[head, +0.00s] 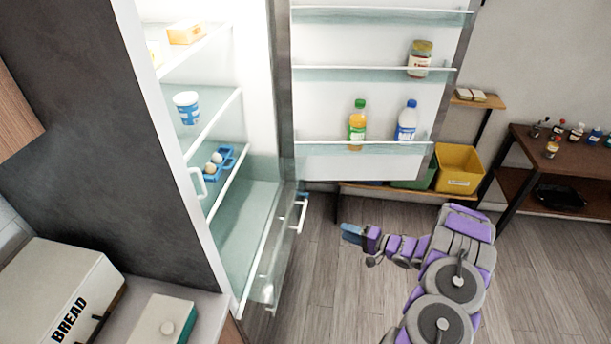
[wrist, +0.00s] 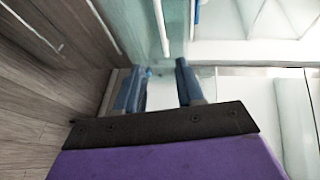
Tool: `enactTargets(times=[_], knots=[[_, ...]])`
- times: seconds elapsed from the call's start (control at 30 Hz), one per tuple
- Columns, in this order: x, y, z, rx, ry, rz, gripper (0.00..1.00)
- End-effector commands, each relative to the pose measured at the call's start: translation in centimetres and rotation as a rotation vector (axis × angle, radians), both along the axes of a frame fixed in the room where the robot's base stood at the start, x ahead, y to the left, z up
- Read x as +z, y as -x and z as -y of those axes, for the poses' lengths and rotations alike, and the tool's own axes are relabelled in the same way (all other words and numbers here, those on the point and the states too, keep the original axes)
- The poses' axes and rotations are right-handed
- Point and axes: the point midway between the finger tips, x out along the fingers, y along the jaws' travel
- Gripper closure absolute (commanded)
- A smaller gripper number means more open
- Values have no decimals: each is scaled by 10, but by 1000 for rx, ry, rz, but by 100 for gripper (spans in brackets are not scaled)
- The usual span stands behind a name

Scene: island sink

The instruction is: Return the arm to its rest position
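My gripper (head: 352,234) is at the end of my purple and grey arm, which reaches left from the lower right of the head view. It is in the air over the wood floor, to the right of the open fridge and below its open door (head: 370,165). In the wrist view the two blue fingers of my gripper (wrist: 158,88) stand apart with a gap between them. Nothing shows between them. The edge of a glass shelf or drawer lies beyond the fingertips.
Bottles stand on the door shelves. A yellow bin (head: 459,169) and a brown side table (head: 560,150) are at the right. A bread box (head: 60,295) is at lower left. Floor around my arm is clear.

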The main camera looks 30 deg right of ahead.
Motion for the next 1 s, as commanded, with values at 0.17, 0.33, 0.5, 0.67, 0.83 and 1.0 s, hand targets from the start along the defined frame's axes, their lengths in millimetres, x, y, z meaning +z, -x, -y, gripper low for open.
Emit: enactTargets(times=[0.17,0.33,0.5,0.67,0.83,1.0], knots=[[1,-2,1,-1,8,-1,62],[10,-21,10,-30,138,-20,62],[37,-55,31,-94,410,-71,62],[70,-76,45,-148,654,-135,62],[112,-85,51,-192,880,-217,62],[154,-76,44,-214,1064,-320,62]])
